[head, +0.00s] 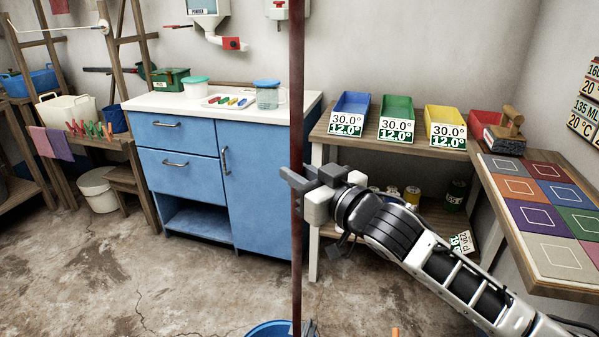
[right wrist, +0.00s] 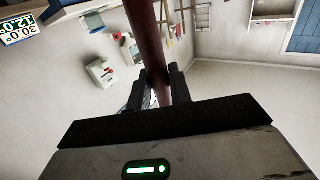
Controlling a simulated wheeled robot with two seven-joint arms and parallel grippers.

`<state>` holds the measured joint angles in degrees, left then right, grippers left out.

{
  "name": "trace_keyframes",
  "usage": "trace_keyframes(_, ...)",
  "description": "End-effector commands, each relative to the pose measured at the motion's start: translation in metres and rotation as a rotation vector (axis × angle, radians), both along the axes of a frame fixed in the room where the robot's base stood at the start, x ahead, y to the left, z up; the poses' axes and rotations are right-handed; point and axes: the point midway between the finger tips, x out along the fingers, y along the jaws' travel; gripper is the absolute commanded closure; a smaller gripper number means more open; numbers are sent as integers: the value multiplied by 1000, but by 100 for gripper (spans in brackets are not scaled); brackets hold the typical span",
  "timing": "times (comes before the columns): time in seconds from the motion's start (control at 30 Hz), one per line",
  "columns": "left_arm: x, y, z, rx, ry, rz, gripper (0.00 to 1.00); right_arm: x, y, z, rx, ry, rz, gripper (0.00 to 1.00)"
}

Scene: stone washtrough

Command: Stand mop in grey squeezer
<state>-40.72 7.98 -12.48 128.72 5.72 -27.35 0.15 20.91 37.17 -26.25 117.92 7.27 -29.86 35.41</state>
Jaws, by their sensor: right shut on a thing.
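The mop's dark red handle (head: 297,90) stands nearly upright in the head view and runs from the top edge to the bottom edge. My right gripper (head: 298,184) is shut on the handle at about mid-picture. In the right wrist view the handle (right wrist: 147,40) passes between the two dark fingers (right wrist: 160,88). The mop's head is not visible. A blue bucket (head: 266,329) shows only its rim at the bottom edge. A small grey part (head: 309,327) beside the handle there may be the squeezer; it is mostly cut off. My left gripper is not in view.
A blue cabinet (head: 183,178) with a white top stands behind the handle. A wooden shelf (head: 400,148) with coloured bins is to the right, beside a table with coloured squares (head: 545,260). Bare concrete floor (head: 150,275) lies open at the front left.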

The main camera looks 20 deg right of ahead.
Motion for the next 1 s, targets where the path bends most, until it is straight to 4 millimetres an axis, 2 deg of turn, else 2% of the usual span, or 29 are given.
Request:
trace_keyframes(0.87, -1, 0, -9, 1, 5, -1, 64, 0, 0, -14, 2, -7, 1, 100)
trace_keyframes(0.9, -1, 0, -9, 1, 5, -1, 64, 0, 0, -14, 2, -7, 1, 74)
trace_keyframes(0.97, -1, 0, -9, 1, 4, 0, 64, 0, 0, -14, 2, -7, 1, 57)
trace_keyframes(1.0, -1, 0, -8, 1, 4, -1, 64, 0, 0, -14, 1, -6, 1, 54)
